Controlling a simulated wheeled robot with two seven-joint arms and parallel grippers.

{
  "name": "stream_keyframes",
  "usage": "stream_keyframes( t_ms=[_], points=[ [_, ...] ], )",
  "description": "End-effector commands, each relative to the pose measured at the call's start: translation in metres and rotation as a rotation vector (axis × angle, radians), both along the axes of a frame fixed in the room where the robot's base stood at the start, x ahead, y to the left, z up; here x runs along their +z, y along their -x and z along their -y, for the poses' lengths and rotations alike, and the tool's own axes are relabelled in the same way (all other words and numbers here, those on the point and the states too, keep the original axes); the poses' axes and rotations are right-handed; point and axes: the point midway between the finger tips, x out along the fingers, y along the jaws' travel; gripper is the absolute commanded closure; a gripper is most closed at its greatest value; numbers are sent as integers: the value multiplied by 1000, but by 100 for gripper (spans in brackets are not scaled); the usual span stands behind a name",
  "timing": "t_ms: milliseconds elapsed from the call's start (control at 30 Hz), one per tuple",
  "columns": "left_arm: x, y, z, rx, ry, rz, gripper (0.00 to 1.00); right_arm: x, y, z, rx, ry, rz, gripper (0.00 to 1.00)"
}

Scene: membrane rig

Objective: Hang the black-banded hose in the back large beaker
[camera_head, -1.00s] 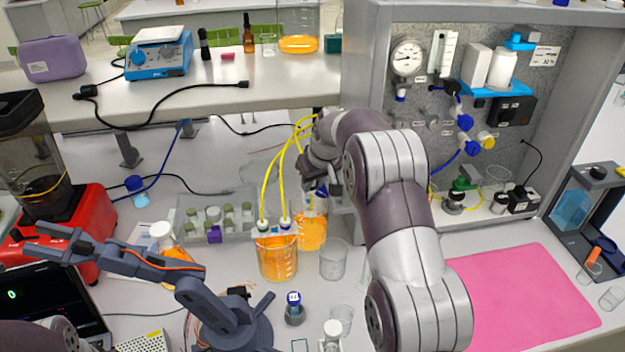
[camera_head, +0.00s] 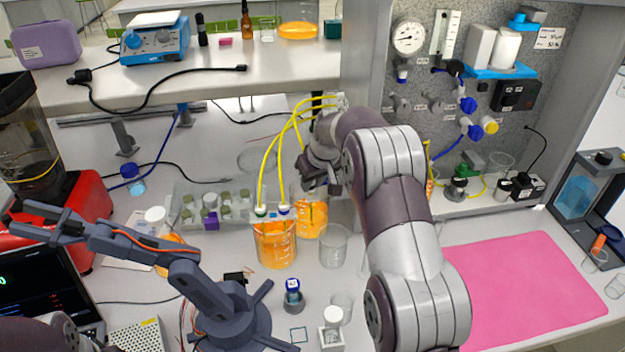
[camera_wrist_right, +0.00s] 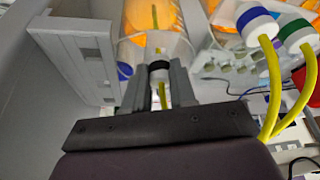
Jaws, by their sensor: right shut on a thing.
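My right gripper (camera_head: 322,188) is low over the back large beaker (camera_head: 310,221), which holds orange liquid. In the right wrist view the gripper (camera_wrist_right: 159,88) is shut on the black-banded hose (camera_wrist_right: 159,69), at its white and black collar. Yellow tube shows beyond the collar, against the orange beaker (camera_wrist_right: 185,48). Whether the collar touches the rim is unclear. The front large beaker (camera_head: 275,246) also holds orange liquid. Two yellow hoses with a green-banded collar (camera_head: 261,211) and a blue-banded collar (camera_head: 284,210) hang at its rim. My left gripper is out of view.
An empty glass beaker (camera_head: 333,246) stands right of the orange beakers. A rack of vials (camera_head: 212,208) is left of them. A small dark desktop arm (camera_head: 190,270) stands at the front left. A shelf (camera_head: 215,85) runs behind. The pink mat (camera_head: 525,290) is bare.

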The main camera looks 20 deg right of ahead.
Motion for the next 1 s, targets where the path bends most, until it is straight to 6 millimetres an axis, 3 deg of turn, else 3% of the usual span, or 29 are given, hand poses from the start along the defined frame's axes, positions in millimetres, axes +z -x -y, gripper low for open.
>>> stream_keyframes(
  t_ms=[1000],
  points=[
    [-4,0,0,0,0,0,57,-7,0,0,0,0,1,100]
  ],
)
